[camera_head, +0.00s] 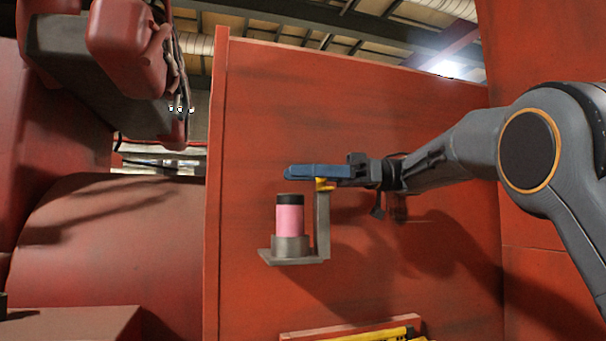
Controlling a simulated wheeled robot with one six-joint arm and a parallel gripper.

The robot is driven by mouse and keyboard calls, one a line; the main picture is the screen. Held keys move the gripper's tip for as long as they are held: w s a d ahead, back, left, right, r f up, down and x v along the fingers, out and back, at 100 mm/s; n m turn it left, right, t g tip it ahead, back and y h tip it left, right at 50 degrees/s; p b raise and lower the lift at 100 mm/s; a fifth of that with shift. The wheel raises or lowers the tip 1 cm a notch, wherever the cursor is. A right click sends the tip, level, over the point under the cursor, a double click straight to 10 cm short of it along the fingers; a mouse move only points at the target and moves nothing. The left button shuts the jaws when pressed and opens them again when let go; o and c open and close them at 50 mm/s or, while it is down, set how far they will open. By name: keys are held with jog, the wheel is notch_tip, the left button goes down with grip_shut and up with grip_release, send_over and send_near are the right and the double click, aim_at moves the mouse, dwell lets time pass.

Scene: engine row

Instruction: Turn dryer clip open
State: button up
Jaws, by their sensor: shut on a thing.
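A pink dryer cylinder (289,219) with a black top stands upright in a grey metal cup on a bracket (322,225) in front of a red panel. The finger tips reach past the clip, over the cylinder's black top.
The red panel (400,110) stands close behind the bracket. Large red engine parts (100,250) fill the left side, and a red wall (545,45) rises at the right. A yellow-and-black striped piece (375,335) lies below the bracket.

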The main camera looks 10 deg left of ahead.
jog(key=shift+s+d+n+g+h, duration=0.15)
jog(key=shift+n+g+h, duration=0.3)
jog(key=shift+g, duration=0.25)
jog(key=o, duration=1.1)
jog(key=shift+c, duration=0.2)
jog(key=b+v, duration=0.4)
jog(key=v, duration=0.2)
jog(key=shift+f+b, duration=0.3)
jog(key=w+d+b, duration=0.1)
jog(key=b, duration=0.2)
jog(key=shift+d+r+b, duration=0.1)
jog(key=shift+d+b, duration=0.05)
jog(key=shift+b, duration=0.2)
